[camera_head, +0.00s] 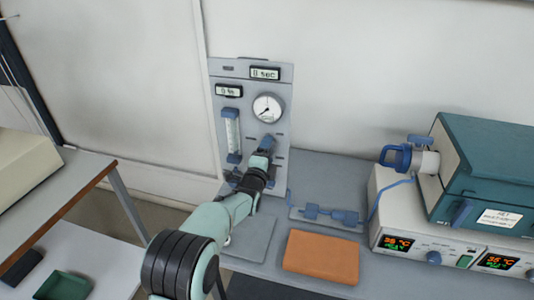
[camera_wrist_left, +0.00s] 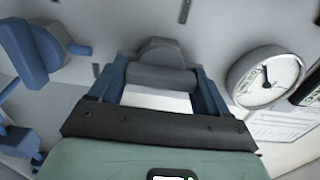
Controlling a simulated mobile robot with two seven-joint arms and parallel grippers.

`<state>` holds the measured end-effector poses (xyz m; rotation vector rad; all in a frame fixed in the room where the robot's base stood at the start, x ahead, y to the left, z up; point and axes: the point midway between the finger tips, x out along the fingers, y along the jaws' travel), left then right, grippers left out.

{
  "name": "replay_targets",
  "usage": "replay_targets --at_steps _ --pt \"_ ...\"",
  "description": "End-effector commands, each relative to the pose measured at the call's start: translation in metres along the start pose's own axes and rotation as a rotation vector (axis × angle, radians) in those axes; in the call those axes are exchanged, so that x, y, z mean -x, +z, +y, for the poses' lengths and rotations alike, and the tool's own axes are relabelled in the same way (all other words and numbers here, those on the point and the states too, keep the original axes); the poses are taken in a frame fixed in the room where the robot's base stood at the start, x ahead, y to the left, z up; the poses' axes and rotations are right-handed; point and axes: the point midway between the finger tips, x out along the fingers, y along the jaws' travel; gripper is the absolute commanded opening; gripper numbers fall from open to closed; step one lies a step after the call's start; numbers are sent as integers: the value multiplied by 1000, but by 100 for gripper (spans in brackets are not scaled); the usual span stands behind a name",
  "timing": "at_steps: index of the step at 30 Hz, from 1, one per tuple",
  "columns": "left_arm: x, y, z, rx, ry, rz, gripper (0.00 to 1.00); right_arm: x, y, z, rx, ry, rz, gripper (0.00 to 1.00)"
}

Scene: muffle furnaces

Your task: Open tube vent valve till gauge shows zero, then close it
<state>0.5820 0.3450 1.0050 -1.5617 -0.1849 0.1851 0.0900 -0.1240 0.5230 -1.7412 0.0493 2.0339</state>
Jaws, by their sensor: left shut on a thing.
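A grey panel (camera_head: 281,73) stands against the wall and carries a round white pressure gauge (camera_head: 267,108), which also shows in the left wrist view (camera_wrist_left: 264,79). Its dark needle is visible, but the figures are too small to read surely. My left gripper (camera_head: 266,146) is at the panel below the gauge. In the left wrist view, my left gripper (camera_wrist_left: 161,88) has its blue fingers on either side of a grey valve knob (camera_wrist_left: 163,52) and is shut on it. The knob's turn angle is unclear. My right gripper is not in view.
A flowmeter with blue ends (camera_head: 233,136) sits left of the gripper; displays read about "0 %" (camera_head: 229,90) and "0 sec" (camera_head: 265,73). A teal tube furnace (camera_head: 485,150), blue clamp-like parts (camera_head: 331,215) and an orange pad (camera_head: 321,256) are to the right.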

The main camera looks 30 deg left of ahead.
Motion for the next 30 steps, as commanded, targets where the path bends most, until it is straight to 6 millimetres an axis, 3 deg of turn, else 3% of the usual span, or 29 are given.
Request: replay_targets --at_steps 14,15,17,30 --pt "0 1 2 -18 3 -1 47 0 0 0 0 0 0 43" --pt "0 1 2 -18 3 -1 80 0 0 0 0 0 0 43" --pt "0 1 2 -18 3 -1 98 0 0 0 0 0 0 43" --pt "10 1 0 -13 0 0 98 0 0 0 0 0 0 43"
